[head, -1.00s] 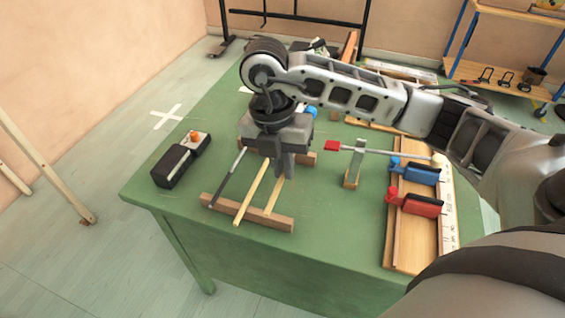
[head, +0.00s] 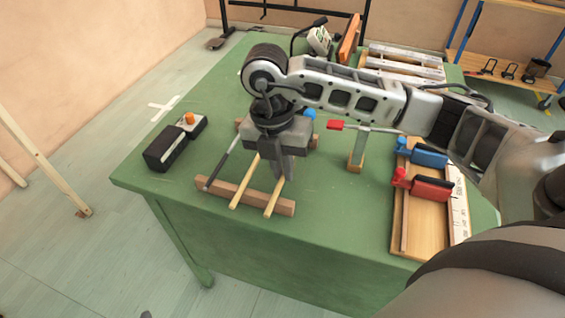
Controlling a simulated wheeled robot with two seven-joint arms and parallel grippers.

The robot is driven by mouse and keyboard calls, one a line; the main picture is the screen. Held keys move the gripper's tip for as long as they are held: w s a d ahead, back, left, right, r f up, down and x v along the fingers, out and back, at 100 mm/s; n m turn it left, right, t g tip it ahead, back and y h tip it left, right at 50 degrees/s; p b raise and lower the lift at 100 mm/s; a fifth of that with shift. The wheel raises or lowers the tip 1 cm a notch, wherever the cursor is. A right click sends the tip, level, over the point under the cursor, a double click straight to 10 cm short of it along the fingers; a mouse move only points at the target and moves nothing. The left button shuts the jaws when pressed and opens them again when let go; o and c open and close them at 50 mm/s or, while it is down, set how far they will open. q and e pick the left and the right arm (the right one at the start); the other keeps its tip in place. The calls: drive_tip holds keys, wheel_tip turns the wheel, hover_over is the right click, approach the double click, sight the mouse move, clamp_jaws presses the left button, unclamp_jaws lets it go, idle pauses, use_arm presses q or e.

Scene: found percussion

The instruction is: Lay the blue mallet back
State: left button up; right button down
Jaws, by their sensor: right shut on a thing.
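The blue mallet shows its round blue head (head: 309,113) just behind my right gripper. A pale wooden handle (head: 272,204), which appears to be its own, comes out below the fingers and crosses over the front bar of a low wooden rack (head: 215,187). My right gripper (head: 284,174) points down over the rack and is shut on the blue mallet. The grip itself is partly hidden, and I cannot tell whether the handle touches the bar. Another pale stick (head: 245,185) and a dark grey stick (head: 222,163) lie across the rack to the left. My left gripper is not in view.
A black box (head: 165,152) with an orange-knobbed box (head: 191,124) stands left of the rack. The green table (head: 170,200) is clear at front left.

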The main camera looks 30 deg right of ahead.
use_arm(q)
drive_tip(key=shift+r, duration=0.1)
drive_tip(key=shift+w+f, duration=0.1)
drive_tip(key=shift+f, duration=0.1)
use_arm(e)
drive_tip(key=shift+f, duration=0.35)
drive_tip(key=c, duration=1.5)
unclamp_jaws()
drive_tip(key=shift+o, duration=0.2)
use_arm(q)
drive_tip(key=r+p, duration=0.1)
drive_tip(key=p, duration=0.1)
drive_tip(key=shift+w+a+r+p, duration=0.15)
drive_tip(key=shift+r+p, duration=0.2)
drive_tip(key=shift+p, duration=0.05)
use_arm(e)
wheel_tip(320, 180, up, 16)
drive_tip(key=w+a, duration=0.1)
drive_tip(key=w, duration=0.1)
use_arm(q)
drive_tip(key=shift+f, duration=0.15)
use_arm(e)
drive_tip(key=shift+a+f, duration=0.1)
